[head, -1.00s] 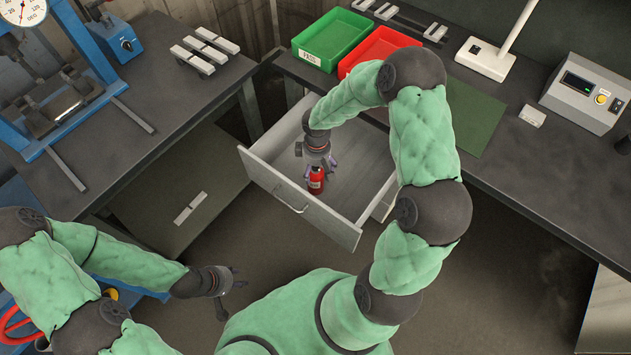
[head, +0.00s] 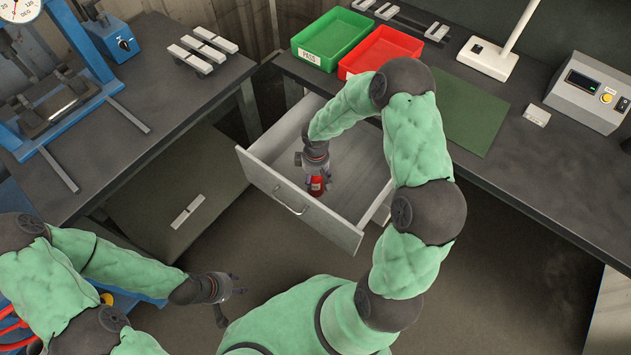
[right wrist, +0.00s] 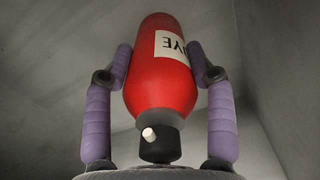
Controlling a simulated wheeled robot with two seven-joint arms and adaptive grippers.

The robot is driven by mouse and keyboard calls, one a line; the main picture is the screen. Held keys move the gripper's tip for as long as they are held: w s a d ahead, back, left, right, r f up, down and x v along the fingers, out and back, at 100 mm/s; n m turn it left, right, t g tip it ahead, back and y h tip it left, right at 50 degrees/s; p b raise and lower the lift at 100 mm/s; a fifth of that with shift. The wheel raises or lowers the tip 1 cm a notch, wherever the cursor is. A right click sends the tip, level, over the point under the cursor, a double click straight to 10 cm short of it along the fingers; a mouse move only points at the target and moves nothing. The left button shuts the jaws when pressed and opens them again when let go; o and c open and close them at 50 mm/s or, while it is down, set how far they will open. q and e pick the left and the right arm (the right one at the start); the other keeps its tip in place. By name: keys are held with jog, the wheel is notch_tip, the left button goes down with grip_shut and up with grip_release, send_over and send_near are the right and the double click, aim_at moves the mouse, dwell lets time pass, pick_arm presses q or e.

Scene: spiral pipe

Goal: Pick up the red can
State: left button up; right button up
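The red can (head: 316,187) stands in the open grey drawer (head: 348,232), close to its front panel. It has a black cap and a white label. My right gripper (head: 318,181) is down over it from above. In the right wrist view the can (right wrist: 160,85) lies between the two purple fingers of my right gripper (right wrist: 160,70), and both fingertips press against its sides. Whether the can's base touches the drawer floor is hidden. My left gripper (head: 238,288) is empty with its fingers apart, over the floor at the lower left, away from the drawer.
A green bin (head: 333,40) and a red bin (head: 380,52) sit on the bench above. A grey instrument box (head: 588,92) stands at the right, and a blue press (head: 60,95) at the left. The drawer's rear floor is clear.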

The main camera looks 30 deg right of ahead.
jog(key=shift+c, duration=1.2)
